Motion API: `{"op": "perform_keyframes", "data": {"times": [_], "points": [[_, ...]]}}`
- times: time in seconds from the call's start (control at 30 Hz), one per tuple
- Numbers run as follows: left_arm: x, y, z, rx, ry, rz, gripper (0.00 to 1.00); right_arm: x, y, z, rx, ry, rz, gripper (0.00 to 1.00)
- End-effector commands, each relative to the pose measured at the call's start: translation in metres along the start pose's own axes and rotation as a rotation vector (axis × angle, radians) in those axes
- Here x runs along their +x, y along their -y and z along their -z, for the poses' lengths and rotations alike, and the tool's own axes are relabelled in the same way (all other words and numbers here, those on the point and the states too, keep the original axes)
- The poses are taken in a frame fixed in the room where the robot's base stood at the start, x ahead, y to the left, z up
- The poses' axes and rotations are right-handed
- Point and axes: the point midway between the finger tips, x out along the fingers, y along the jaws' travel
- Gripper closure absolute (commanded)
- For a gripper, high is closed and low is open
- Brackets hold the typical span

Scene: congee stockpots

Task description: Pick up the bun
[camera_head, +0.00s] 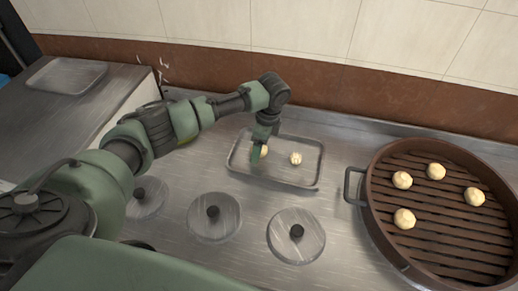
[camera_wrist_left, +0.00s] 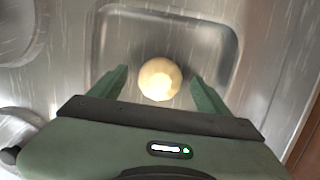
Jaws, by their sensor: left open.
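Two pale round buns lie in a shallow metal tray (camera_head: 308,182) on the counter in the head view. My left gripper (camera_head: 257,152) points down over the tray's left part and partly hides the left bun (camera_head: 263,151). The other bun (camera_head: 296,158) lies clear to its right. In the left wrist view, my left gripper (camera_wrist_left: 158,78) is open, with one bun (camera_wrist_left: 160,79) showing between its two green fingers and gaps on both sides. My right gripper is not in view.
A large round brown steamer (camera_head: 371,215) with a slatted base holds several buns at the right. Three round metal lids with black knobs (camera_head: 213,211) lie in front of the tray. A tiled wall (camera_head: 300,30) stands behind, and another empty tray (camera_head: 67,75) sits far left.

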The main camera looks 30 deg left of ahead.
Motion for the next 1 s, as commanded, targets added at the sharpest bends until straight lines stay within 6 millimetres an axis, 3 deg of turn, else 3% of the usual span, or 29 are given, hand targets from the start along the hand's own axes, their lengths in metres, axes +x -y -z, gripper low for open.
{"op": "perform_keyframes", "data": {"times": [0.27, 0.5, 0.83, 1.0], "points": [[0.004, 0.0, 0.0, 0.0, -0.001, 0.002, 0.23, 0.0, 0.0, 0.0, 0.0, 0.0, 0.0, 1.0], [0.004, 0.0, 0.0, 0.0, -0.001, 0.001, 0.88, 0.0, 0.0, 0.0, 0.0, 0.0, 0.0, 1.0], [0.0, 0.001, 0.0, 0.0, -0.001, 0.002, 0.88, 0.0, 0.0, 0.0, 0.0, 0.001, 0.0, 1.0], [-0.014, 0.001, -0.002, 0.0, -0.002, 0.003, 0.88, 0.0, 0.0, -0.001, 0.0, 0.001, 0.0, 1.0]]}}
